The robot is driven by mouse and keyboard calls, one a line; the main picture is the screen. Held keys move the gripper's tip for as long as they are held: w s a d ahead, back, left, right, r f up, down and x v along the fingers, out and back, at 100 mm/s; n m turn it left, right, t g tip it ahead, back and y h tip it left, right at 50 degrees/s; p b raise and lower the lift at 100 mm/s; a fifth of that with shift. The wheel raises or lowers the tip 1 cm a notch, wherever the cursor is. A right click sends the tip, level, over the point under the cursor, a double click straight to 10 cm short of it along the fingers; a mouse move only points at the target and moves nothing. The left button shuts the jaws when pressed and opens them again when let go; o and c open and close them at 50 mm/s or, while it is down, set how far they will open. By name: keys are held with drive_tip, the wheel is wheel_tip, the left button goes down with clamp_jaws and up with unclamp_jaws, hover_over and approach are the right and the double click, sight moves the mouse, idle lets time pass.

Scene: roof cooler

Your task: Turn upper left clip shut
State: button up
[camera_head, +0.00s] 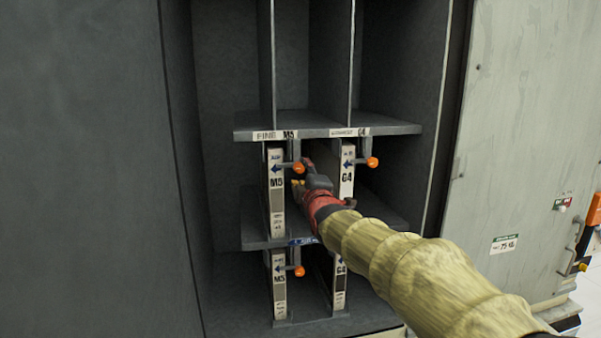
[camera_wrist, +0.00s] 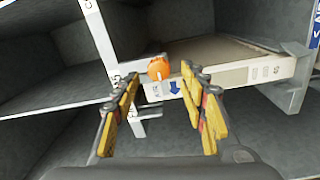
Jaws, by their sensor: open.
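The upper left clip has an orange knob (camera_head: 299,168) on a grey bracket at the top of the upper left filter (camera_head: 277,210), which is marked M5. In the wrist view the orange knob (camera_wrist: 158,68) lies between and just beyond my fingertips, beside the filter's end face (camera_wrist: 250,74) with its blue arrow. My gripper (camera_head: 303,176) reaches into the cabinet at the right of this knob. In the wrist view my gripper (camera_wrist: 160,84) is open, with one yellow-padded finger on each side of the knob. I cannot tell whether either finger touches it.
The upper right clip (camera_head: 372,162) stands by the G4 filter (camera_head: 347,176). The lower left clip (camera_head: 299,271) is below. A grey shelf (camera_head: 395,128) runs just above the upper clips. A cabinet wall (camera_head: 180,150) is at the left. My arm covers the lower right area.

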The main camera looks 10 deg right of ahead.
drive_tip(key=s, duration=0.9)
drive_tip(key=shift+f, duration=0.15)
drive_tip(key=s+f+m+g, duration=0.4)
drive_tip(key=s+f+m, duration=0.1)
drive_tip(key=f, duration=0.5)
drive_tip(key=s+f+m+g, duration=0.3)
drive_tip(key=s+f+m, duration=0.15)
drive_tip(key=f, duration=0.55)
drive_tip(key=s+f+m+g+b, duration=0.2)
drive_tip(key=s+f, duration=0.3)
drive_tip(key=s, duration=0.5)
drive_tip(key=s+f+m+g+b, duration=0.2)
drive_tip(key=s+f, duration=0.3)
drive_tip(key=s, duration=0.5)
drive_tip(key=s+f+m+g+b, duration=0.2)
drive_tip(key=s+f+b, duration=0.2)
drive_tip(key=s, duration=0.6)
drive_tip(key=shift+s+d+f, duration=0.3)
drive_tip(key=shift+d+f, duration=0.1)
drive_tip(key=shift+w+r+m, duration=0.15)
drive_tip(key=shift+m, duration=0.1)
drive_tip(key=shift+c, duration=0.3)
